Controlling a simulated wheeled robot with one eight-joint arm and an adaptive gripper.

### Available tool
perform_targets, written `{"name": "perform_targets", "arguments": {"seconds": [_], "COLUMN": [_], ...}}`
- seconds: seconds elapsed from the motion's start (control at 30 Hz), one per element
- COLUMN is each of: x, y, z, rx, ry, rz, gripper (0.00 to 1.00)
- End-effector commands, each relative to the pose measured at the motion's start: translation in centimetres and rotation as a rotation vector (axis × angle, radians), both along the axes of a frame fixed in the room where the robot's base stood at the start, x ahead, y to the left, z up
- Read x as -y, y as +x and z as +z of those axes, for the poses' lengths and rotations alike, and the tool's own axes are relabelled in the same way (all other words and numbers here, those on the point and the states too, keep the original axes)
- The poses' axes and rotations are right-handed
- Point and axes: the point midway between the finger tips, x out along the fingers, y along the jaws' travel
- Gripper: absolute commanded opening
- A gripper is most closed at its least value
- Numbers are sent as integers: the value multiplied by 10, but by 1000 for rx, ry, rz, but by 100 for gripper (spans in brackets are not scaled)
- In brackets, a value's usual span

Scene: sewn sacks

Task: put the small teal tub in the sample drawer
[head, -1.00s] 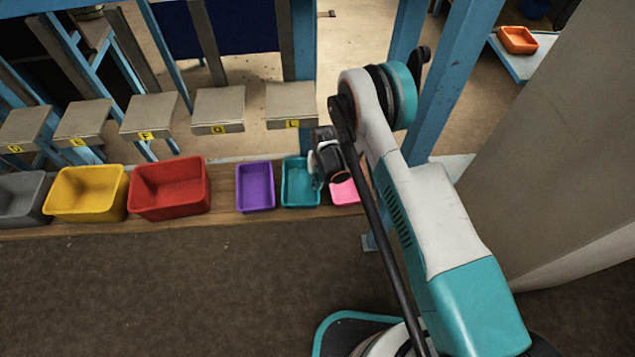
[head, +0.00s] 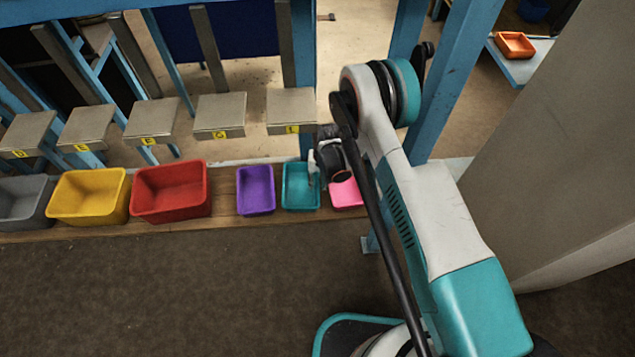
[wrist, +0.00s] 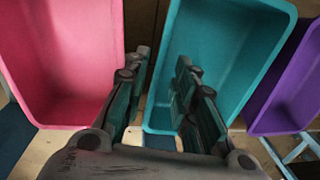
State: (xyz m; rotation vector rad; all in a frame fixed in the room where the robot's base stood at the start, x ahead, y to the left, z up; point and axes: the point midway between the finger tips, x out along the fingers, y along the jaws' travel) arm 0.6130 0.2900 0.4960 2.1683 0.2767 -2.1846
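The small teal tub (head: 299,196) stands on a wooden board, between a purple tub and a pink tub. In the wrist view the teal tub (wrist: 225,50) is upright and looks empty. My gripper (head: 316,170) is at the teal tub's right side in the head view. In the wrist view my gripper (wrist: 163,58) is open, with a gap between its fingers. The tub's near-left wall shows in that gap, with one finger over the tub's inside and the other on the pink tub's side. Contact cannot be told. I cannot pick out the sample drawer.
The pink tub (head: 346,192) and purple tub (head: 255,190) stand close on either side. Red (head: 170,192), yellow (head: 88,196) and grey (head: 22,202) bins stand further left. Grey boxes with yellow labels (head: 220,114) line up behind. A blue post (head: 452,75) stands right.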

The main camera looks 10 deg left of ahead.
Motion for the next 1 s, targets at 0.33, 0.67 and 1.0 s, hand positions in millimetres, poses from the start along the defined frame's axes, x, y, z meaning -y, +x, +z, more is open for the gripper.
{"name": "perform_targets", "arguments": {"seconds": [0.33,0.67,1.0], "x": [7,10,14], "y": [2,2,8], "z": [77,108,126], "rx": [0,0,10], "ry": [0,0,3], "rz": [0,0,-5], "gripper": [25,25,25]}}
